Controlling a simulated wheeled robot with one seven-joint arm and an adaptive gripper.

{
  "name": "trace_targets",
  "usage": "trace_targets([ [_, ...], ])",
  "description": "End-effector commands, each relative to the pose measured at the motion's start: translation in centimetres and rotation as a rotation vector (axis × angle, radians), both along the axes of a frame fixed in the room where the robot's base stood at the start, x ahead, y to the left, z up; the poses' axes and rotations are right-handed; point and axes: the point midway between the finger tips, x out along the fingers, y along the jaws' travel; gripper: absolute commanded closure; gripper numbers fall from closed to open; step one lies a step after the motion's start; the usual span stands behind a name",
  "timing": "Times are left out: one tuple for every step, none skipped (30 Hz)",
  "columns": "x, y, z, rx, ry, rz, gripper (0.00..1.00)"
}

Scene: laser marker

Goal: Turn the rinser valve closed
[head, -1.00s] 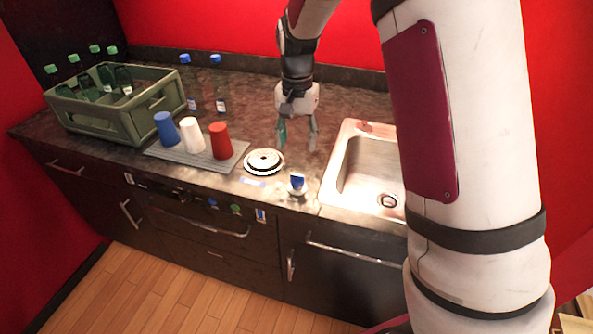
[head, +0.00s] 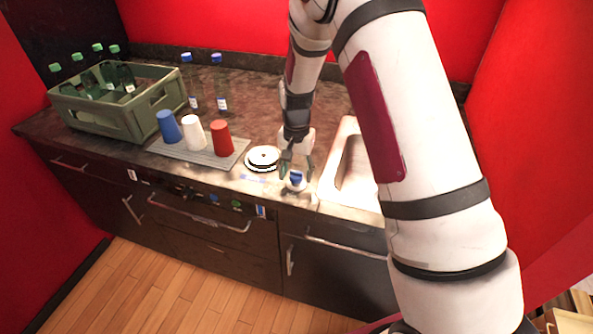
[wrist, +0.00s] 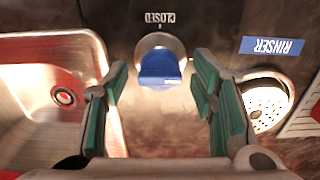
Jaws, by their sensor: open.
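The rinser valve has a blue handle (wrist: 160,68) on a round pale base (wrist: 158,42). In the wrist view it sits ahead of my gripper (wrist: 160,82), between the lines of the two green-padded fingers. The fingers are apart and nothing is held between them. The word CLOSED is printed on the counter by the base, upside down in this view. In the head view the valve's blue handle (head: 296,176) shows at the counter's front, just below my gripper (head: 296,168).
The round rinser (head: 263,157) stands left of the valve, with a blue RINSER label (wrist: 272,46) near it. The sink (head: 335,180) is close on the right. Blue, white and red cups (head: 220,138) stand on a grey mat; a green bottle crate (head: 105,118) is farther left.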

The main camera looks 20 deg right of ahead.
Motion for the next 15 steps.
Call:
trace_targets([
  [0.01,0.0,0.02,0.0,0.0,0.0,0.48],
  [0.01,0.0,0.02,0.0,0.0,0.0,0.48],
  [0.01,0.0,0.03,0.0,0.0,0.0,0.57],
  [0.01,0.0,0.03,0.0,0.0,0.0,0.64],
  [0.01,0.0,0.03,0.0,0.0,0.0,0.71],
  [0.01,0.0,0.04,0.0,0.0,0.0,0.8],
  [0.01,0.01,0.04,0.0,0.0,0.0,0.87],
  [0.01,0.01,0.04,0.0,0.0,0.0,0.93],
  [0.01,0.0,0.04,0.0,0.0,0.0,0.96],
  [0.01,0.01,0.04,0.0,0.0,0.0,0.96],
  [0.01,0.01,0.05,0.0,0.0,0.001,0.96],
  [0.01,0.01,0.04,0.0,0.0,0.001,0.96],
  [0.01,0.01,0.04,0.0,0.0,0.002,0.96],
  [0.01,0.01,0.04,0.0,0.0,0.003,0.96],
  [0.01,0.0,0.04,0.0,0.0,0.006,0.96],
])
